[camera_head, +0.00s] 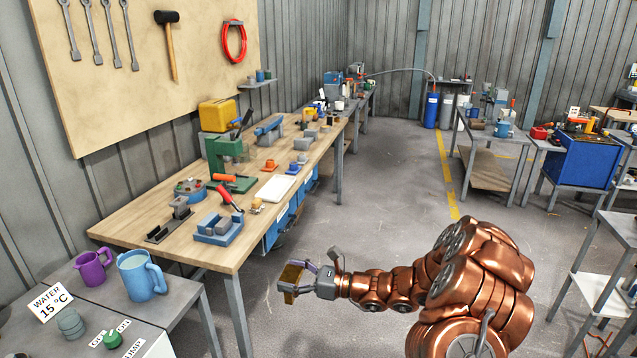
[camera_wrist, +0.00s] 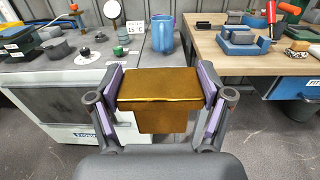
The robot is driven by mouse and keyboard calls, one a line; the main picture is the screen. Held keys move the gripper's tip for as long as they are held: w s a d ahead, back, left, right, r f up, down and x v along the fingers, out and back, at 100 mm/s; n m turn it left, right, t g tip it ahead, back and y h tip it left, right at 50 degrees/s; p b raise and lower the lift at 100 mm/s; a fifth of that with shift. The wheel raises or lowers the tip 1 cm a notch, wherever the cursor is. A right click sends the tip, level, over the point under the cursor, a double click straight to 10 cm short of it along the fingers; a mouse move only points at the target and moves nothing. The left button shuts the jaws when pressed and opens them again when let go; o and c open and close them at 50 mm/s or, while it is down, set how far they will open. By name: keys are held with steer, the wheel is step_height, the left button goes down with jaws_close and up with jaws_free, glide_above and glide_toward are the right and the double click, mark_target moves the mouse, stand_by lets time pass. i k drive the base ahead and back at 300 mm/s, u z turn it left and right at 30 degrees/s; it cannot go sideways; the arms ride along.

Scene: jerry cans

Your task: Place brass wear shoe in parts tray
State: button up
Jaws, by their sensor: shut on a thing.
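The brass wear shoe (camera_wrist: 160,88) is a shiny gold block with a wider top and a narrower lower part. My gripper (camera_wrist: 161,100) is shut on it, with a purple-padded finger on each side. In the head view the shoe (camera_head: 291,277) is held in the air over the floor, in front of the wooden bench's near end. A flat white tray (camera_head: 275,188) lies on the wooden bench near its front edge and looks empty. I cannot tell for certain that it is the parts tray.
The wooden bench (camera_head: 140,228) carries a blue block holder (camera_head: 218,231), a red-handled tool (camera_head: 229,197) and a green press (camera_head: 222,156). A grey table at lower left holds a blue jug (camera_head: 140,276) and a purple mug (camera_head: 91,268). The floor aisle (camera_head: 385,190) is open.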

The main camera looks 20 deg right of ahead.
mark_target(277, 189)
steer(key=z, duration=0.2)
steer(key=i, duration=0.7)
steer(key=u, duration=0.5)
steer(key=i, duration=1.45)
steer(key=u, duration=0.1)
